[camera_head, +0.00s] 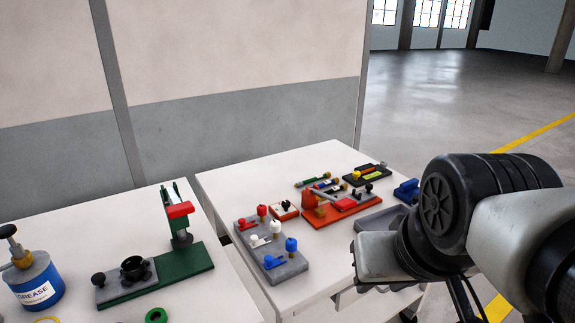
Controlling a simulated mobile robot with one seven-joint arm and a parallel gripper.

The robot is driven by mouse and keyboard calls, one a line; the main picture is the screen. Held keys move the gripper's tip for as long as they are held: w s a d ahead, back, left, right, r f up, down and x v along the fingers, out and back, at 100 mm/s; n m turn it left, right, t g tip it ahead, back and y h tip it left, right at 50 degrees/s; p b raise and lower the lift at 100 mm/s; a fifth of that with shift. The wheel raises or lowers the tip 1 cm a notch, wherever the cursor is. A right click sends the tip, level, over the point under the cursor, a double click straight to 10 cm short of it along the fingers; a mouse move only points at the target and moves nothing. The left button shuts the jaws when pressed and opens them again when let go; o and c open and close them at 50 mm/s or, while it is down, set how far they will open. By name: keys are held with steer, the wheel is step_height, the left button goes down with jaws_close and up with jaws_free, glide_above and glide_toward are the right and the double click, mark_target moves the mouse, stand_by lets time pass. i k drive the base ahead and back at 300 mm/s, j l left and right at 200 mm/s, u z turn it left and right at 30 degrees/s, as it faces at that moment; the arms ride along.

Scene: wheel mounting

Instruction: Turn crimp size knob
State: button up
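A red-orange tool board (340,210) lies on the right-hand white table. It carries an upright orange block, a grey lever with a red part, and a small black knob (368,188) near its right end. I cannot read any size marking, so I cannot be sure this is the crimp size knob. My arm reaches in from the right. What looks like the grey body of my gripper (378,257) is at the table's front right, nearer than the board and apart from it. Its fingers cannot be made out, and no held object shows.
A grey block (270,247) with red, white and blue valves stands left of the board. Small tools (318,179) lie behind it. A grey tray (380,219) is partly hidden by my arm. The left table holds a green press (160,275) and blue grease can (38,286).

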mark_target(286, 204)
steer(key=i+l+u, duration=0.2)
steer(key=l, duration=0.25)
steer(key=i+l+u, duration=0.2)
steer(key=l, duration=0.2)
steer(key=i+l+u, duration=0.2)
steer(key=l, duration=0.3)
steer(key=l+u, duration=0.2)
steer(key=l, duration=0.25)
steer(key=i+l+u, duration=0.2)
steer(key=l, duration=0.35)
steer(key=k, duration=0.1)
